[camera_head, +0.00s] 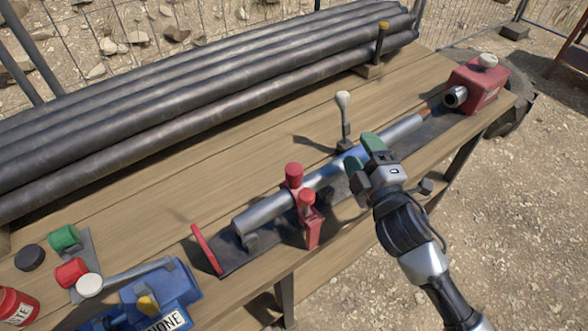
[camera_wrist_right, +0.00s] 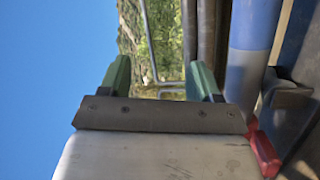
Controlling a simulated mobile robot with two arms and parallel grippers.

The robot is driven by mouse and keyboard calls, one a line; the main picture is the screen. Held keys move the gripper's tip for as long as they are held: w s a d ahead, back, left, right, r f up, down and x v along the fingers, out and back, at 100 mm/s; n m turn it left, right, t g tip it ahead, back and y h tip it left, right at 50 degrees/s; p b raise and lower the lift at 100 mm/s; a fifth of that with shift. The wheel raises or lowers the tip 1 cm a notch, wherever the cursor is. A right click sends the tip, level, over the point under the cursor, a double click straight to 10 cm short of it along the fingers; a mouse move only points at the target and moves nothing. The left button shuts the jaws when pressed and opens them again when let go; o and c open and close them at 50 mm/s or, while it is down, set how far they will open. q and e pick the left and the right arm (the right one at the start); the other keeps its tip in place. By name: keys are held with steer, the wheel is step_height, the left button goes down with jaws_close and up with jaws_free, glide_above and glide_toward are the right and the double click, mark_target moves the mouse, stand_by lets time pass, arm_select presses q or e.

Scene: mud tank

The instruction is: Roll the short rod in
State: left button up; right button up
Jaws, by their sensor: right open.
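The short rod is a grey metal bar (camera_head: 262,214) with a blue band (camera_head: 325,174). It lies along a dark rail (camera_head: 232,262) on the bench, and its far end is apart from the socket of a red block (camera_head: 484,84). A red clamp (camera_head: 309,222) stands at the rod's near half. My right gripper (camera_head: 364,156) is open with green-tipped fingers, close beside the rod near the blue band. In the right wrist view the fingers (camera_wrist_right: 161,82) have nothing between them, and the blue-banded rod (camera_wrist_right: 247,70) passes to their right. My left gripper is not in view.
Several long dark pipes (camera_head: 200,92) lie along the back of the wooden bench (camera_head: 180,195). A white-knobbed lever (camera_head: 344,115) stands behind the rod. A blue box (camera_head: 150,295), red and green caps, and a red can (camera_head: 17,306) are at lower left.

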steer(key=a+r+n+g+y, duration=0.3)
steer(key=a+r+n+y, duration=0.3)
steer(key=n+y, duration=0.6)
steer(key=n+g+h, duration=0.5)
steer(key=n+g, duration=1.3)
steer(key=n, duration=0.7)
glide_toward(298, 168)
steer(key=p+x, duration=0.2)
steer(key=x, duration=0.8)
steer(key=shift+p, duration=0.4)
steer(key=shift+a+f+t, duration=0.3)
steer(key=shift+a, duration=0.1)
